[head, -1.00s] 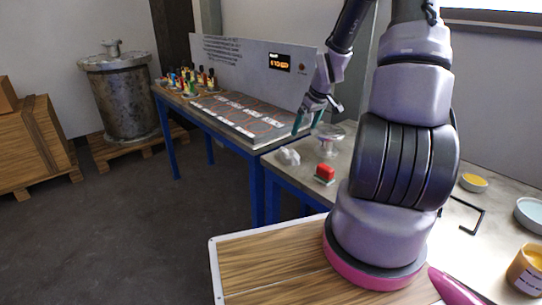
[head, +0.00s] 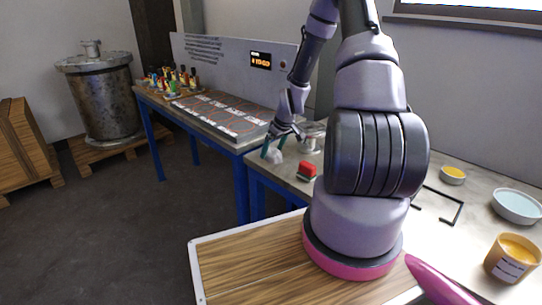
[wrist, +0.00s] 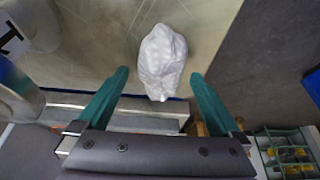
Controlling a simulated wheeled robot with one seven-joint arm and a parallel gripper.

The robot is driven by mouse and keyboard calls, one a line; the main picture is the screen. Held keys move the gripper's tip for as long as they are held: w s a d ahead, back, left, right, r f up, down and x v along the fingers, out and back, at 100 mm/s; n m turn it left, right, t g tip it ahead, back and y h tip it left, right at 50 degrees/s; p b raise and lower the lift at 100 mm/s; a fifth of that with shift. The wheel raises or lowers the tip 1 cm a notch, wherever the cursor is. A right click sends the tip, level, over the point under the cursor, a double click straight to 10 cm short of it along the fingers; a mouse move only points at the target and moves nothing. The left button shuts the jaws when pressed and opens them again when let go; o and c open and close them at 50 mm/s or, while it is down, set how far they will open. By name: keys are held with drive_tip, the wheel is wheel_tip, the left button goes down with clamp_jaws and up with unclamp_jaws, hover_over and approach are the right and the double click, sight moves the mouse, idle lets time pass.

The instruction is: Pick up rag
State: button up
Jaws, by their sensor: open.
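The rag (wrist: 161,62) is a white crumpled cloth on the grey table, near its edge. In the wrist view it lies just ahead of and between my two teal fingertips, and I see no contact. In the head view the rag (head: 274,155) is a small white lump at the table's front left corner, partly behind the fingers. My gripper (head: 274,148) points down over it; it also shows in the wrist view (wrist: 158,78), open and empty.
A red block-like object (head: 307,171) stands right of the rag, and a metal flanged piece (head: 311,143) stands behind it. The floor (head: 110,230) at left is clear.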

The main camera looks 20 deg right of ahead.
sight(272, 151)
drive_tip(key=shift+w+f, duration=0.15)
drive_tip(key=shift+f, duration=0.15)
drive_tip(key=c, duration=1.4)
wheel_tip(272, 151, up, 10)
